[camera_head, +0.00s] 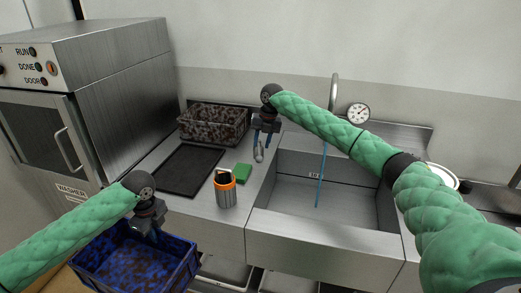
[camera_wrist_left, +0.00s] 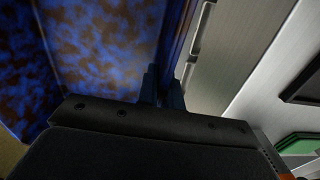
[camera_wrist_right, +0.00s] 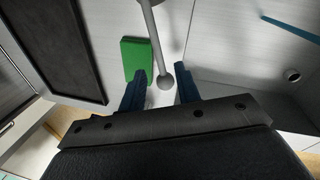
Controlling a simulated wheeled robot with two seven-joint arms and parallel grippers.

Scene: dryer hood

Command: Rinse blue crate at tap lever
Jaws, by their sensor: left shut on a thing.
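The blue crate (camera_head: 191,268), mottled with brown soil, is at the lower left in front of the counter. My left gripper (camera_head: 152,236) is shut on its far wall; the left wrist view shows the fingers (camera_wrist_left: 162,88) on that wall, with the crate's inside (camera_wrist_left: 105,50) beside them. The tap lever (camera_head: 259,153), a metal rod with a ball end, is left of the sink. It also shows in the right wrist view (camera_wrist_right: 165,82). My right gripper (camera_head: 264,132) is open, its fingers (camera_wrist_right: 160,92) either side of the lever's end; contact is unclear.
A blue water stream (camera_head: 321,175) falls from the tap (camera_head: 334,92) into the sink (camera_head: 285,190). A brown-stained grey crate (camera_head: 214,124), black mat (camera_head: 182,170), green sponge (camera_head: 243,172) and orange-rimmed canister (camera_head: 226,195) stand on the counter. A washer (camera_head: 120,110) is at left.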

